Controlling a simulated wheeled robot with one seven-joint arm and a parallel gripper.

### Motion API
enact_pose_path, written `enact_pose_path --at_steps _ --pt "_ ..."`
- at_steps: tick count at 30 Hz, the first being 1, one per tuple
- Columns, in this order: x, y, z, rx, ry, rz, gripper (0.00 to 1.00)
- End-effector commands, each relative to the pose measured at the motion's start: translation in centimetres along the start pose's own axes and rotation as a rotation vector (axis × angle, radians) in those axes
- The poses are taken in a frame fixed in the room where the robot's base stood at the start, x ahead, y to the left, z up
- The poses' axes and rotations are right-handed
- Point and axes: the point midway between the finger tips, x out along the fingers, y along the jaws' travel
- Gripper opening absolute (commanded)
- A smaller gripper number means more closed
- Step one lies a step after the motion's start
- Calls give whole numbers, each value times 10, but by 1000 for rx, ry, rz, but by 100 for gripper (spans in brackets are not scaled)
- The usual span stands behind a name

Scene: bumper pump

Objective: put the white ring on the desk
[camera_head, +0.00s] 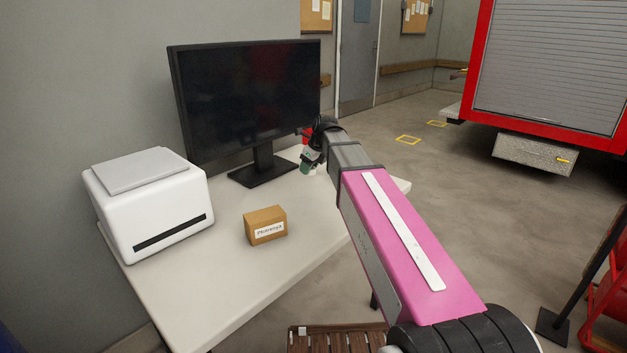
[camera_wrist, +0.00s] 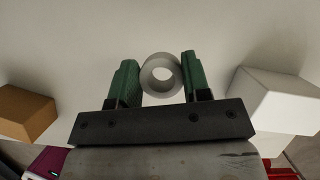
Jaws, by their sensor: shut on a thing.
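In the wrist view, my gripper (camera_wrist: 160,78) has its two green fingers on either side of the white ring (camera_wrist: 147,84) and is shut on it. The ring's round hole faces the camera. The desk (camera_head: 245,305) has a pale top, which fills the background behind the ring in the wrist view. In the head view, my gripper (camera_head: 309,163) is at the far right part of the desk, beside the monitor's stand, pointing down. My arm partly hides it there, and the ring is not clear in that view. I cannot tell whether the ring touches the desk.
A black monitor (camera_head: 245,100) stands at the back of the desk, with a white printer (camera_head: 150,205) at its left. A small brown box (camera_head: 265,225) sits mid-desk. A white block-like thing (camera_wrist: 275,98) is right of my gripper in the wrist view. The desk's front is bare.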

Motion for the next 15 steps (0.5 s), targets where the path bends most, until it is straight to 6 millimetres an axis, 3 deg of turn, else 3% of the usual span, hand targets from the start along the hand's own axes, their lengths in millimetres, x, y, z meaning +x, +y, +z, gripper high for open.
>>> enact_pose_path --at_steps 1,6,15 --pt "5 -11 -3 3 1 0 21" --pt "13 -27 -11 1 -1 0 21" --pt "32 -29 -20 1 1 2 21"
